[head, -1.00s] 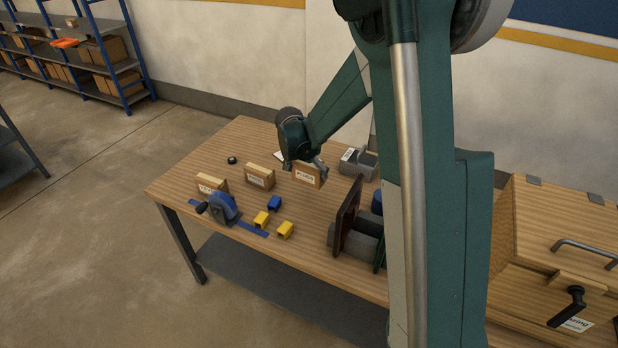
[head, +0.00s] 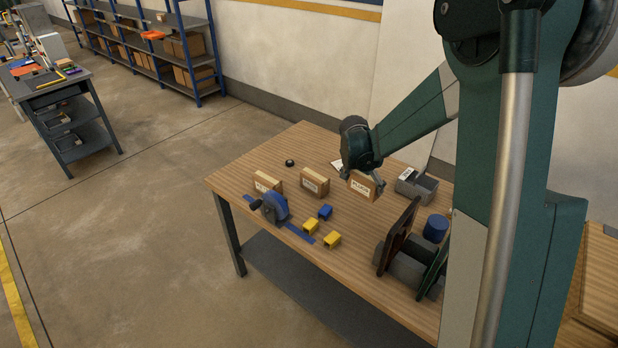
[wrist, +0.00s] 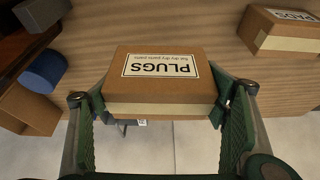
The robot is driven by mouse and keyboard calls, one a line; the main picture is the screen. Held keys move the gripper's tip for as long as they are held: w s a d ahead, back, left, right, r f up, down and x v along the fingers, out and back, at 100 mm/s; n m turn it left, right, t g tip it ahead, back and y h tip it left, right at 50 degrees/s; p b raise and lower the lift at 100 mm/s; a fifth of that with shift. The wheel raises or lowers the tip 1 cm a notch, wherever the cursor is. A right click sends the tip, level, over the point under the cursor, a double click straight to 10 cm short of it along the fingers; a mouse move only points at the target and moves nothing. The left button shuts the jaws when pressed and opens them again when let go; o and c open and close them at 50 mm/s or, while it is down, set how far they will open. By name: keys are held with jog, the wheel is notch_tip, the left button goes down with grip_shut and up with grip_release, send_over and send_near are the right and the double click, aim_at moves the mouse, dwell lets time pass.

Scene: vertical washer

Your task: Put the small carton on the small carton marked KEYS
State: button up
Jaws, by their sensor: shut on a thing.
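My gripper (wrist: 168,110) is shut on a small brown carton marked PLUGS (wrist: 160,75), with a finger on each side. In the head view the held carton (head: 362,186) is at the table's far side; I cannot tell its height above the table. A carton marked PADS (wrist: 285,30) is at the right in the wrist view. In the head view two cartons stand to the left of my gripper: a middle one (head: 314,182) and a left one (head: 267,181), partly behind the blue dispenser. Their labels are too small to read. No KEYS label is legible.
The wooden table (head: 235,178) also holds a blue tape dispenser (head: 274,207), yellow blocks (head: 332,240), a small blue block (head: 325,212), a grey bin (head: 415,187), dark upright plates (head: 399,238) and a blue cylinder (head: 436,228). An unlabelled-looking brown box (wrist: 28,110) shows in the wrist view.

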jog(key=w+a+r+n+p, duration=0.1)
jog(key=w+a+r+p, duration=0.1)
jog(key=a, duration=1)
jog(key=w+a+r+n+y+p, duration=0.1)
jog(key=w+a+r+n+p, duration=0.1)
jog(key=w+a, duration=0.5)
jog(key=w+a+r+n+t+p, duration=0.1)
jog(key=w+a+r+n+p, duration=0.1)
jog(key=a, duration=1.5)
jog(key=w+r+p, duration=0.1)
jog(key=w+r, duration=0.1)
jog(key=w, duration=0.1)
jog(key=shift+a+r+y, duration=0.3)
jog(key=shift+a+r, duration=0.1)
send_near(269, 174)
jog(key=shift+w+d+f, duration=0.1)
jog(key=shift+w+d, duration=0.15)
jog(key=shift+w, duration=0.5)
jog(key=shift+f, duration=1.85)
jog(key=shift+f, duration=0.2)
jog(key=o, duration=1)
